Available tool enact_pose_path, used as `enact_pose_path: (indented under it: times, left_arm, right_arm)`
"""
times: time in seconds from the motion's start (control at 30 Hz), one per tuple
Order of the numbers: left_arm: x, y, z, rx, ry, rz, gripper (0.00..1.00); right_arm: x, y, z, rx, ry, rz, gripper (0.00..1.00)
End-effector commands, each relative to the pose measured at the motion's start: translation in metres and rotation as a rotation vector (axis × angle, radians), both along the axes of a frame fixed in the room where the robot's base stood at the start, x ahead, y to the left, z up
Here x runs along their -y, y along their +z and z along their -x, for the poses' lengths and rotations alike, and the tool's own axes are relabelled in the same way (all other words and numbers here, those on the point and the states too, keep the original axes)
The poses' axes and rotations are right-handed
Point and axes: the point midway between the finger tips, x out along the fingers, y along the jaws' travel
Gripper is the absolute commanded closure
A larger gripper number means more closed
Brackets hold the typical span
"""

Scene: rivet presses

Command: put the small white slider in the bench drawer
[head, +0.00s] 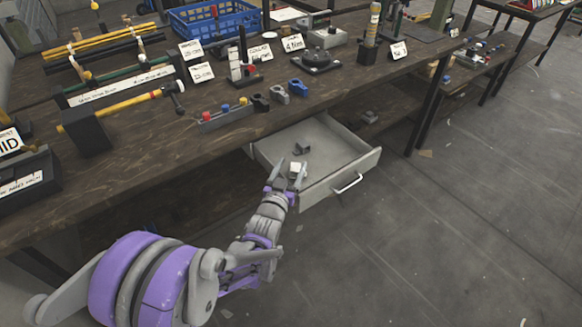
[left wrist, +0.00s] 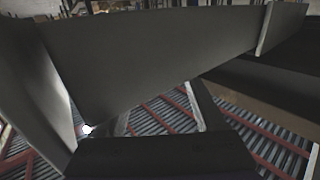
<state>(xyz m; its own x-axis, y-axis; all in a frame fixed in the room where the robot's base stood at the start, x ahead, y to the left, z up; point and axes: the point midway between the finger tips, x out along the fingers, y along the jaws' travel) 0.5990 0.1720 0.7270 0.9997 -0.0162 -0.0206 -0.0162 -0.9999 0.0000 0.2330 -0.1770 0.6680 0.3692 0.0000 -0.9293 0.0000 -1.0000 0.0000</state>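The bench drawer (head: 329,183) is pulled out below the bench top, its bare grey inside facing up. My left gripper (head: 288,172) is at the drawer's front left corner, its fingers spread apart. A small white block (head: 294,168), which looks like the slider, shows between the fingertips, nearer the right finger. I cannot tell whether it touches the finger or the drawer floor. My right gripper is not in view.
The bench top (head: 150,155) above holds a blue crate (head: 213,22), labelled stands, coloured clips and a black round base (head: 317,62).

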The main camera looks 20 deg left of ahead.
Motion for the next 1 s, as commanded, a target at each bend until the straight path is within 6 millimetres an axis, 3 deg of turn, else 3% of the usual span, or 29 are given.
enact_pose_path:
  times: [0.23, 0.37, 0.8, 1.0]
  left_arm:
    - [0.0, 0.002, 0.0, 0.0, 0.0, 0.0, 0.29]
    - [0.0, 0.015, 0.0, 0.001, 0.0, 0.0, 0.29]
    - [-0.002, 0.015, 0.093, 0.0, 0.0, -0.001, 0.29]
    - [-0.002, 0.014, 0.116, 0.0, 0.0, -0.001, 0.29]
  right_arm:
    - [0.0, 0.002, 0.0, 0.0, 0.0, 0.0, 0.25]
    - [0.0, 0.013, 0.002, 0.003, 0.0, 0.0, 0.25]
    - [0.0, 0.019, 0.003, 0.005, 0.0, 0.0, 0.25]
    - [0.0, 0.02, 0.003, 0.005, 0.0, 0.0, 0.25]
